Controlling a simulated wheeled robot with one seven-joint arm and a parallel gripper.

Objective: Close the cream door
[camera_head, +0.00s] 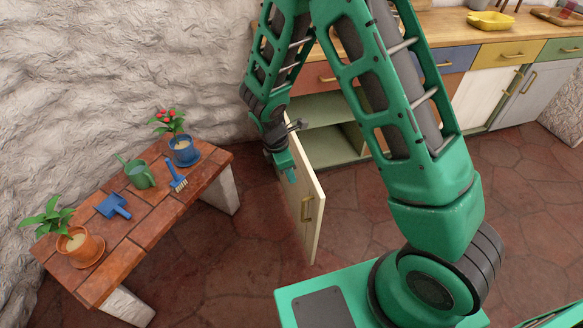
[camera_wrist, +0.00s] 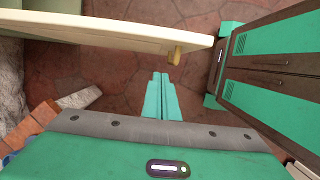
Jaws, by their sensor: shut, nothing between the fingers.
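The fingers of my gripper (camera_wrist: 160,78) are shut together and empty, below the door edge in that picture.
A brick-topped bench (camera_head: 150,215) with potted plants, a green watering can (camera_head: 139,175) and blue tools stands at the left. A rough white wall rises behind. Stone floor (camera_head: 225,270) is clear between bench and door. Other doors and drawers (camera_head: 505,53) line the counter, shut.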

